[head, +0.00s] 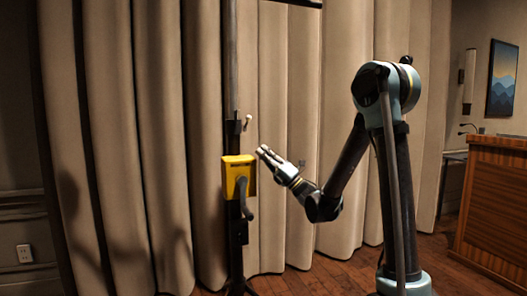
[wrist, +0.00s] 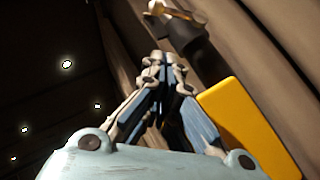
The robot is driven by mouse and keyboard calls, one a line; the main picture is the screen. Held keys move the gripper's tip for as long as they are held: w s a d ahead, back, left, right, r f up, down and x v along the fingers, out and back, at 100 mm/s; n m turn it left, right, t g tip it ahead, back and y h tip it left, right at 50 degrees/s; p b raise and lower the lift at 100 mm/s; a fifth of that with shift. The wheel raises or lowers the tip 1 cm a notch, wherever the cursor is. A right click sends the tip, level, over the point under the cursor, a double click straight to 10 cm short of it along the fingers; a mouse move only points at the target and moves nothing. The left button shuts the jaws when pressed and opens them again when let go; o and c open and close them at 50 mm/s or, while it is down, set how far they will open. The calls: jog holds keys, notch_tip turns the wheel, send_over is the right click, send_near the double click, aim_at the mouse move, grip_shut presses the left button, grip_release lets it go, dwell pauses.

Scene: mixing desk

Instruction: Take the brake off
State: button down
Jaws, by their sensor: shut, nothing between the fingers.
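A yellow winch box (head: 238,175) is fixed to a dark upright stand (head: 233,60) in front of the curtain. A dark crank handle (head: 245,197) hangs down from its front. Above the box, a small lever with a pale knob (head: 248,118) sticks out from a dark clamp on the stand. I cannot tell which part is the brake. My gripper (head: 264,151) is shut and empty, just right of the box top and below the knob, apart from both. In the wrist view my closed fingers (wrist: 163,62) point toward the dark clamp (wrist: 186,32), with the yellow box (wrist: 250,125) at right.
A long beige curtain (head: 150,130) hangs close behind the stand. A wooden lectern or desk (head: 495,195) stands at the far right, and a framed picture (head: 502,79) hangs on the wall there. The wooden floor (head: 335,272) between is clear.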

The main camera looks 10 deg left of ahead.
aim_at(247, 122)
jog(key=x, duration=0.7)
jog(key=shift+a+r, duration=0.15)
jog(key=shift+a, duration=0.05)
jog(key=shift+w+a+r, duration=0.2)
jog(key=shift+w+r, duration=0.3)
jog(key=shift+r, duration=0.1)
jog(key=shift+w+a+r, duration=0.2)
jog(key=shift+w+r, duration=0.25)
jog(key=shift+r, duration=0.15)
jog(key=shift+w+a+r, duration=0.1)
jog(key=shift+w+r, duration=0.3)
jog(key=shift+r, duration=0.15)
